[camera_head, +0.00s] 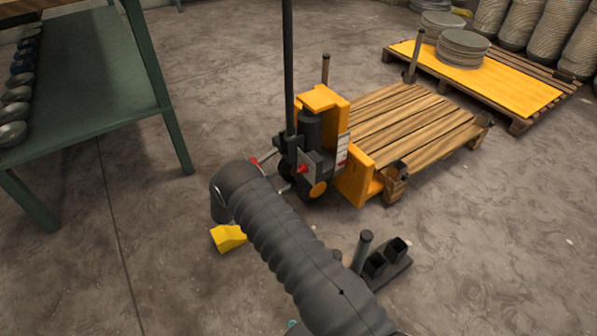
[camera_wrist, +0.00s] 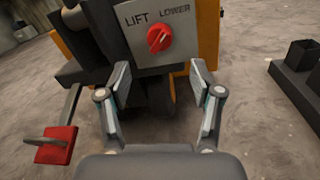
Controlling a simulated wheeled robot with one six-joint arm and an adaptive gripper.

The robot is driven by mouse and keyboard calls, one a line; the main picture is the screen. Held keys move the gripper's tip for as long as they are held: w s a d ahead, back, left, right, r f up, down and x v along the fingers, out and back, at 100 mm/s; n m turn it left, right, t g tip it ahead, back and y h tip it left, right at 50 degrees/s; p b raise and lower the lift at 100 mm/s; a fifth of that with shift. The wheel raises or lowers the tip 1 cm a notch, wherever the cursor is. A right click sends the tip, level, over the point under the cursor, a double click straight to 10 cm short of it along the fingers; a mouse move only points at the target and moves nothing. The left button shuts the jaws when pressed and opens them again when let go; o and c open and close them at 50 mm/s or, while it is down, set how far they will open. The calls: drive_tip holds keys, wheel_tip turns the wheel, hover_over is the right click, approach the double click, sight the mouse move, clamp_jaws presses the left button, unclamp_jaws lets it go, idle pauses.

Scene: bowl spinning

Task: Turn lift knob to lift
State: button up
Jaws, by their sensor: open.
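The red lift knob (camera_wrist: 159,38) sits on a grey panel (camera_wrist: 183,52) marked LIFT at left and LOWER at right. Its pale pointer mark tilts toward the upper right. The knob also shows in the head view (camera_head: 303,169), on the yellow and black pallet jack (camera_head: 323,98). My gripper (camera_wrist: 160,80) is open and empty in the wrist view, its two fingers spread on either side below the knob, apart from it. In the head view my arm hides most of the gripper.
A red pedal (camera_wrist: 55,145) on a lever is at lower left in the wrist view. A wooden pallet (camera_head: 410,125) sits on the jack. A dark holder (camera_head: 385,262) stands right of my arm, a yellow block (camera_head: 228,238) left. A green shelf table (camera_head: 85,75) stands at left.

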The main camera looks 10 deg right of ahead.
sight(298, 171)
drive_tip(key=x, duration=0.8)
drive_tip(key=shift+w+d, duration=0.2)
drive_tip(key=shift+d, duration=0.15)
drive_tip(key=c, duration=1.1)
